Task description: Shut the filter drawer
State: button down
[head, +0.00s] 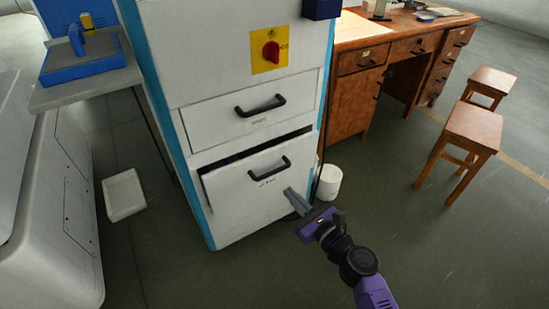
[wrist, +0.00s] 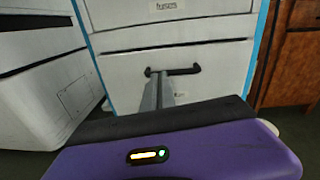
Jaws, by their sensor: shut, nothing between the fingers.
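A white cabinet with blue edges holds two drawers in the head view. The lower drawer (head: 240,200) stands a little open, with a dark gap along its top and left side. Its small label is too small to read for sure. Its black handle (head: 270,171) also shows in the wrist view (wrist: 185,70). The upper drawer (head: 225,113) looks flush. My gripper (head: 291,191) is shut and empty, its fingers pointing at the lower right part of the drawer front. In the wrist view its fingertips (wrist: 158,76) overlap the handle's left part; I cannot tell whether they touch anything.
A red switch on a yellow plate (head: 270,52) sits above the drawers. A white bin (head: 329,182) stands by the cabinet's right corner, a white tray (head: 124,194) on the floor at left. A wooden desk (head: 352,95) and stools (head: 474,127) stand right. Floor in front is clear.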

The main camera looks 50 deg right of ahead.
aim_at(266, 155)
jog(key=w+d, duration=0.1)
jog(key=w, duration=0.3)
jog(key=w+d+m, duration=0.1)
jog(key=w+d, duration=0.1)
jog(key=w, duration=0.3)
jog(key=w+d+m+h, duration=0.1)
jog(key=w+d, duration=0.1)
jog(key=w, duration=0.2)
jog(key=shift+w+d+r, duration=0.2)
jog(key=shift+r, duration=0.15)
jog(key=shift+b+x, duration=0.4)
jog(key=shift+x, duration=0.9)
jog(key=shift+s, duration=0.1)
